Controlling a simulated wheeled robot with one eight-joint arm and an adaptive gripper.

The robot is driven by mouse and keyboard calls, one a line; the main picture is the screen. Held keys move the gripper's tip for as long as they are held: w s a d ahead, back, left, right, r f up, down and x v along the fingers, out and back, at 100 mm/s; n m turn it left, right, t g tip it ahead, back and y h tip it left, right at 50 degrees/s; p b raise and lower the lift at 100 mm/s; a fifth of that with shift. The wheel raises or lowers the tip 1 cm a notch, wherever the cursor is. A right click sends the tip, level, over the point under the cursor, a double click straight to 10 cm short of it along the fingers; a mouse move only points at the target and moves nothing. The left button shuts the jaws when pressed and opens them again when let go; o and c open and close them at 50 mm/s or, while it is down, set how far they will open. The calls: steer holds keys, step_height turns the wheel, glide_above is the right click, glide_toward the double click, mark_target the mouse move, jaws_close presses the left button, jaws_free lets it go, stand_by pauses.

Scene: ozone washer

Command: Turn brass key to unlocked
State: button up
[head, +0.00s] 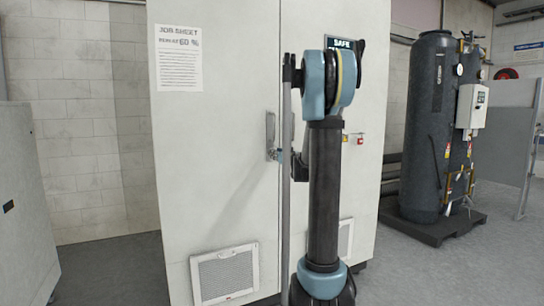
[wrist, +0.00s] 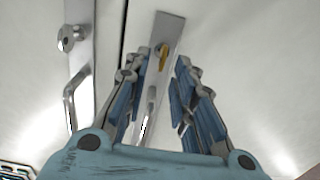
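The brass key (wrist: 163,56) sits in a long metal plate (wrist: 170,27) on the pale cabinet in the wrist view. My gripper (wrist: 161,64) is open, with its fingers spread on both sides of the plate and the key between the fingertips in the picture. I cannot tell whether a finger touches the key. A handle shows low on the plate. In the head view the cabinet's left door (head: 217,150) carries a metal handle plate (head: 270,132). My arm hides most of my gripper there, and I cannot make out the key.
A second metal plate (wrist: 80,70) with a round knob and a handle is at left in the wrist view. A job sheet (head: 179,58) is on the left door. A dark tank (head: 428,120) stands at right. Grey floor (head: 105,265) is clear at left.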

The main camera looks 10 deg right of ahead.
steer(key=shift+x, duration=2)
